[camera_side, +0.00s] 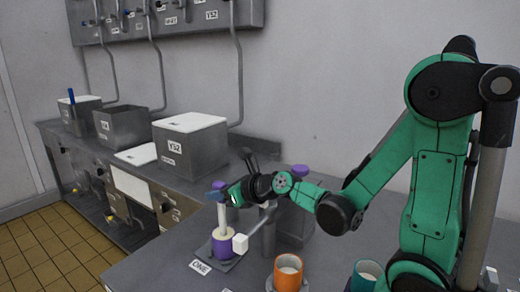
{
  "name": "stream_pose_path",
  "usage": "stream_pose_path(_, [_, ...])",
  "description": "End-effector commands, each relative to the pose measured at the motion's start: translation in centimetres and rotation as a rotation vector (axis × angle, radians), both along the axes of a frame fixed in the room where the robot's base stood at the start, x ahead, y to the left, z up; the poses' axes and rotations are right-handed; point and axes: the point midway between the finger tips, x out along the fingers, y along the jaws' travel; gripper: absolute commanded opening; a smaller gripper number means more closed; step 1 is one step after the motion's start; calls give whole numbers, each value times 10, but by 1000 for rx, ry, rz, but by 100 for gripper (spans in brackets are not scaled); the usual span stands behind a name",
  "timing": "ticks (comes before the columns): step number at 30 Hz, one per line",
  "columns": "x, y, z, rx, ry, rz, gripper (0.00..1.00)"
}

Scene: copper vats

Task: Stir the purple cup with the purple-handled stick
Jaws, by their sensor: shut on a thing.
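The purple cup (223,247) stands upright on a dark square base marked ONE, near the left edge of the grey table. My gripper (218,196) is above the cup, shut on the upper part of a stick with a white shaft (222,217). A purple end (218,185) shows just above the fingers. The stick is nearly upright and its lower end goes into the purple cup, where the tip is hidden. Another purple piece (300,170) shows behind my arm; what it belongs to is partly hidden.
A white block (240,243) is right beside the purple cup. An orange cup (288,274) with pale contents and a teal cup (365,276) stand at the front right. A grey container (295,232) stands behind my arm. A counter with metal boxes (190,145) runs along the wall.

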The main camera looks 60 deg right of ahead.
Motion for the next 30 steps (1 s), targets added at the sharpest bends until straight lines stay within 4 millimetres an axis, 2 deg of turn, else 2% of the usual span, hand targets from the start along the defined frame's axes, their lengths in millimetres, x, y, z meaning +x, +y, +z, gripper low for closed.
stream_pose_path(8, [0,0,3,0,0,0,0])
stream_pose_path(30, [0,0,62,0,0,0,0])
